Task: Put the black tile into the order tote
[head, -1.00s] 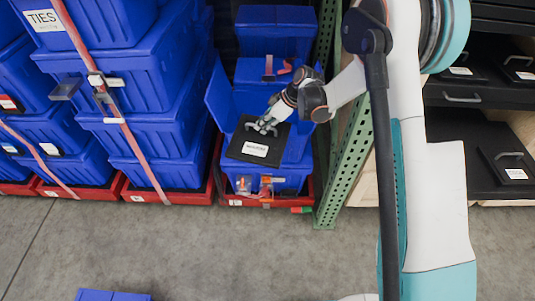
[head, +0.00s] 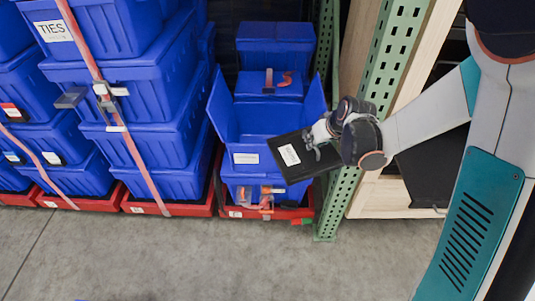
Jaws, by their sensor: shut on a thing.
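The black tile (head: 288,168), a flat dark panel with a white label, is held tilted by my gripper (head: 313,142). My gripper is shut on the tile's handle area; the fingers partly hide the contact. The tile is in front of the right side of an open blue tote (head: 247,143) and overlaps its right front in the view. That tote has its lid flaps spread up and a white label on its front. No label readable here names the order tote, so I cannot tell which tote it is.
Tall strapped stacks of blue totes (head: 145,95) stand at left on red bases. A green perforated post (head: 385,70) rises close to my gripper's right. More blue totes (head: 275,45) stand behind the open one. The grey floor (head: 200,260) in front is clear.

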